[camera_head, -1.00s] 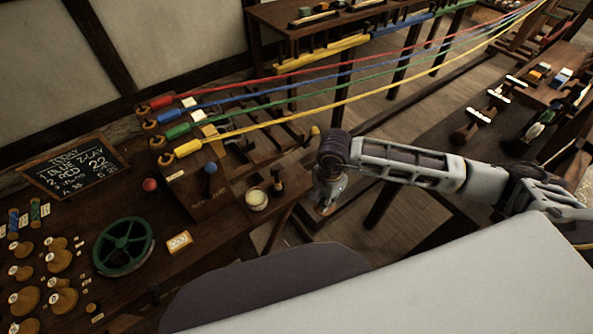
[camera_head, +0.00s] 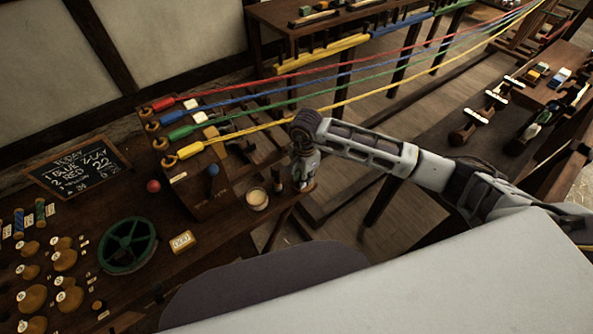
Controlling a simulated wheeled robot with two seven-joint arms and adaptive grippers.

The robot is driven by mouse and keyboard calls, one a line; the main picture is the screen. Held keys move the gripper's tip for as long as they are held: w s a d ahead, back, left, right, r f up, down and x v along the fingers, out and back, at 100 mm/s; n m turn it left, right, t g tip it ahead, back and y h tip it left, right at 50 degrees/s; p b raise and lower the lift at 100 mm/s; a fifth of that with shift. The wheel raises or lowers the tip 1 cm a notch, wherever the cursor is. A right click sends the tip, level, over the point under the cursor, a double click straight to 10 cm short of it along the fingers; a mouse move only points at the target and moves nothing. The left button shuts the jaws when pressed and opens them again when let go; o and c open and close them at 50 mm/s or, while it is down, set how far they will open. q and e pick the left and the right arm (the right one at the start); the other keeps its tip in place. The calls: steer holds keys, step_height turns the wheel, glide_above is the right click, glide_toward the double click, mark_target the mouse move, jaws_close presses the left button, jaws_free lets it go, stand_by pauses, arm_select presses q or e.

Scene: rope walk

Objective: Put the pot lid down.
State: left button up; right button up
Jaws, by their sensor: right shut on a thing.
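My right gripper (camera_head: 304,179) points down at the right end of the dark workbench. It is shut on the pot lid (camera_head: 310,187), of which only a small brownish edge shows below the fingers. The fingers hide most of the lid, and I cannot tell whether it touches the bench. The small pot (camera_head: 257,199), with a pale inside, stands open and upright on the bench, to the left of the gripper and apart from it. My left gripper is not in view.
A dark brush-like thing (camera_head: 277,181) stands between pot and gripper. Left of the pot is a wooden block with a blue knob (camera_head: 213,170). Red, blue, green and yellow ropes (camera_head: 330,103) stretch behind my gripper. A green wheel (camera_head: 127,245) and several wooden spools lie left.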

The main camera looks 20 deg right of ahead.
steer(key=shift+w, duration=0.25)
steer(key=shift+w+a, duration=0.3)
steer(key=shift+w, duration=0.4)
steer(key=shift+w+a, duration=0.3)
steer(key=shift+w, duration=0.4)
steer(key=shift+w+f+p, duration=0.1)
steer(key=shift+w+p, duration=0.1)
steer(key=shift+p, duration=0.15)
steer(key=shift+f, duration=0.65)
steer(key=shift+f, duration=0.15)
steer(key=o, duration=0.9)
steer(key=shift+c, duration=0.2)
